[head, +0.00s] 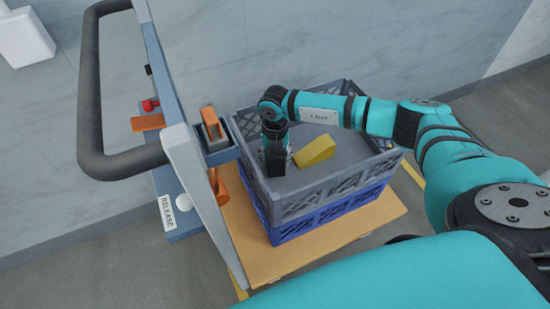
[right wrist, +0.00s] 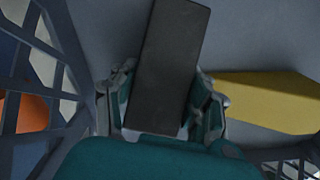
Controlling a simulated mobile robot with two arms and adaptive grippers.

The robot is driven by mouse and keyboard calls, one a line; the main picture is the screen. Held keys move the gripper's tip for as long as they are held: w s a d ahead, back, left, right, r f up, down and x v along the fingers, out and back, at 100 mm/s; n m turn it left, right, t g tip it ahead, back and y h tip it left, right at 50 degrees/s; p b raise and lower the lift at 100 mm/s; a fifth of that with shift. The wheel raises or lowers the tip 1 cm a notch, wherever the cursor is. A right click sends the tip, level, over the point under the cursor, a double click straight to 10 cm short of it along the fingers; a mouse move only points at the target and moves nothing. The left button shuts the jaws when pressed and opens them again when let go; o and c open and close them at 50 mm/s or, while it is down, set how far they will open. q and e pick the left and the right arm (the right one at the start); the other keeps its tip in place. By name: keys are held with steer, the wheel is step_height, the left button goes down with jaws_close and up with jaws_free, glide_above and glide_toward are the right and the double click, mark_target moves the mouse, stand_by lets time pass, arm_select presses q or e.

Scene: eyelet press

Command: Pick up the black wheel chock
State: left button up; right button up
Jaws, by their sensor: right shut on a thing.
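The black wheel chock (right wrist: 172,65) stands out between the two fingers of my right gripper (right wrist: 165,105) in the right wrist view. The gripper is shut on it, with a finger on each side. In the head view my right gripper (head: 274,150) points down inside the grey crate (head: 330,193), and the dark chock (head: 275,165) shows only in part at its fingers. I cannot tell whether the chock touches the crate floor. My left gripper is not in view.
A yellow wedge (head: 314,150) lies in the crate just right of my right gripper. The grey crate sits on a blue crate (head: 330,213) on a wooden platform (head: 255,262). A frame with a dark handle (head: 90,95) and a RELEASE label (head: 167,213) stands at left.

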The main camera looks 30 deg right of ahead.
steer(key=shift+c, duration=0.9)
steer(key=shift+w+r, duration=0.1)
steer(key=shift+r, duration=0.15)
step_height(320, 180, up, 6)
steer(key=shift+r+p, duration=0.1)
steer(key=shift+p, duration=0.75)
step_height(320, 180, up, 2)
steer(key=shift+r, duration=0.7)
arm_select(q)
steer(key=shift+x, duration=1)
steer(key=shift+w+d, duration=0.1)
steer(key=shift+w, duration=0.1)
